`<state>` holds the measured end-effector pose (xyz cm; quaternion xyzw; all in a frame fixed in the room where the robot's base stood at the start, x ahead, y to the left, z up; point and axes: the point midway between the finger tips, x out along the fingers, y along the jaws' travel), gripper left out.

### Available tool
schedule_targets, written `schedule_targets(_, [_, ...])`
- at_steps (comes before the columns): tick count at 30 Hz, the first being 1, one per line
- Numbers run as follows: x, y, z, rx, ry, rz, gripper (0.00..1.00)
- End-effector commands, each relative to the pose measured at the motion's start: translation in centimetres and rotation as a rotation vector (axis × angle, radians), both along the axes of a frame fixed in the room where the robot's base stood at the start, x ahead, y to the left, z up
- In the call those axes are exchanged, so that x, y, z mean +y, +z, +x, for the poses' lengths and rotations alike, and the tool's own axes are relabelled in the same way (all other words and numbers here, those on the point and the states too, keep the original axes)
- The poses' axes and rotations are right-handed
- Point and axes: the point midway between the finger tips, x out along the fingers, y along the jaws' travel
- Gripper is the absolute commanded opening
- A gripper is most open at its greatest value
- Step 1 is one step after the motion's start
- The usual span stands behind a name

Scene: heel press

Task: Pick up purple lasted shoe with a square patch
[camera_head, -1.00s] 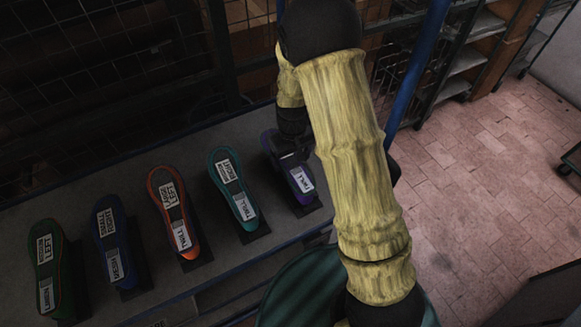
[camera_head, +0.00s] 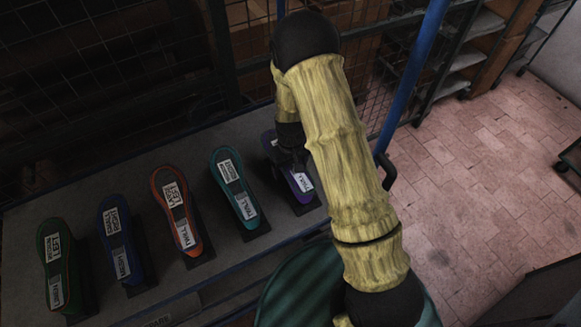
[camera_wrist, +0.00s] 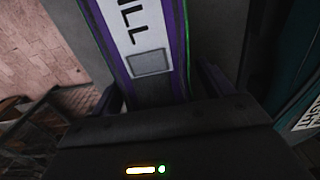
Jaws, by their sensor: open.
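The purple lasted shoe (camera_head: 304,191) stands at the right end of the row on the grey bench, partly hidden behind my arm and gripper. In the wrist view the shoe (camera_wrist: 178,22) is close up, with purple edges, a white label ending in "ILL" and a grey square patch (camera_wrist: 149,63). My gripper (camera_wrist: 165,92) is open, with one finger on each side of the shoe. Whether the fingers touch its sides cannot be told. In the head view my gripper (camera_head: 290,150) is over the shoe, its fingertips hidden.
A teal shoe (camera_head: 226,170) stands just left of the purple one; its edge also shows at right in the wrist view. An orange shoe (camera_head: 165,188), a blue shoe (camera_head: 103,225) and a green shoe (camera_head: 42,245) stand farther left. A blue post (camera_head: 408,80) rises right of my arm.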

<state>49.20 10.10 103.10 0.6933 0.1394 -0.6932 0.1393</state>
Motion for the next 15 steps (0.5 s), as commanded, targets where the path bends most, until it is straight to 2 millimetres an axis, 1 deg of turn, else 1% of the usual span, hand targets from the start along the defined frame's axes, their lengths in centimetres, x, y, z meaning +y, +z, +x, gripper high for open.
schedule_targets(2, [0.0,0.01,-0.01,0.0,0.0,0.0,0.8])
schedule_targets(3, [0.0,0.02,-0.01,0.0,0.0,0.0,0.78])
schedule_targets(8, [0.0,0.02,-0.01,0.0,0.0,0.0,0.47])
schedule_targets(9, [0.01,0.02,-0.01,0.0,0.0,0.0,0.39])
schedule_targets(11, [0.01,0.02,-0.01,0.0,0.0,0.0,0.27])
schedule_targets(12, [0.01,0.02,-0.01,0.0,0.0,0.0,0.19])
schedule_targets(13, [0.02,0.09,0.04,-0.001,0.0,0.0,0.16])
schedule_targets(15, [0.02,0.09,0.03,-0.001,0.0,0.0,0.16])
